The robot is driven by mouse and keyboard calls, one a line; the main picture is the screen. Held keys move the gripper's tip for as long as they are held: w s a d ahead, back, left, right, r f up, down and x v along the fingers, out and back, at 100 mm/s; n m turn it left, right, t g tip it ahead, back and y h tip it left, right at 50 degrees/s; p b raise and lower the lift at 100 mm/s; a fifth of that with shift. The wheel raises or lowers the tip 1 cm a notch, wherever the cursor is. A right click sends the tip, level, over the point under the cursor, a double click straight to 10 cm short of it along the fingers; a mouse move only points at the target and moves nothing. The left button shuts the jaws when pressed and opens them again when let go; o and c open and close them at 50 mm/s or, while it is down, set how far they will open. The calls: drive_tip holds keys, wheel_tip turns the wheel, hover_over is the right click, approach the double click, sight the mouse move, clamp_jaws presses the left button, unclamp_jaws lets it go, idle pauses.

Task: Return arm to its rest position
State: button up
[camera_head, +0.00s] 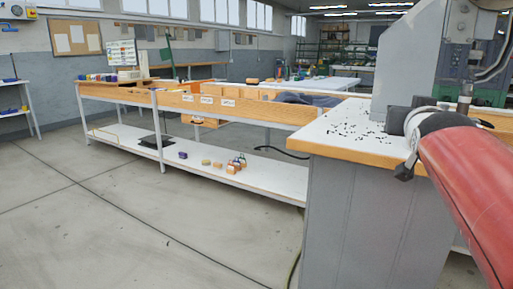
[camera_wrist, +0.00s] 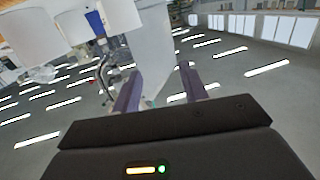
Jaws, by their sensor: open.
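In the head view my red arm comes in from the right edge. Its grey and black end, with my gripper (camera_head: 403,172), is over the right part of the white press table (camera_head: 345,148), close beside the eyelet press (camera_head: 408,62). In the wrist view my gripper (camera_wrist: 160,92) shows two purple-grey fingers standing apart, with no object held between them. The wrist view looks up towards the ceiling lights, and the grey press body (camera_wrist: 155,50) stands behind the fingers.
Small dark eyelets (camera_head: 350,131) lie scattered on the press table. A long workbench (camera_head: 225,112) runs behind, with small boxes (camera_head: 233,167) on its lower shelf (camera_head: 265,180). A dark cable hangs near the press table. The concrete floor (camera_head: 130,230) at left is clear.

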drive_tip(key=s+a+f+n+g+y, duration=0.1)
drive_tip(key=s+a+f, duration=0.4)
drive_tip(key=f, duration=0.5)
drive_tip(key=s+a+f+n+g+y, duration=0.1)
drive_tip(key=s+a+f+g+y, duration=0.2)
drive_tip(key=s+f, duration=0.7)
drive_tip(key=s+a+f+n+g+y, duration=0.2)
drive_tip(key=s+a+f+g, duration=0.4)
drive_tip(key=f, duration=0.5)
drive_tip(key=shift+s+a+g, duration=0.4)
drive_tip(key=shift+s+a, duration=0.4)
drive_tip(key=shift+s, duration=0.2)
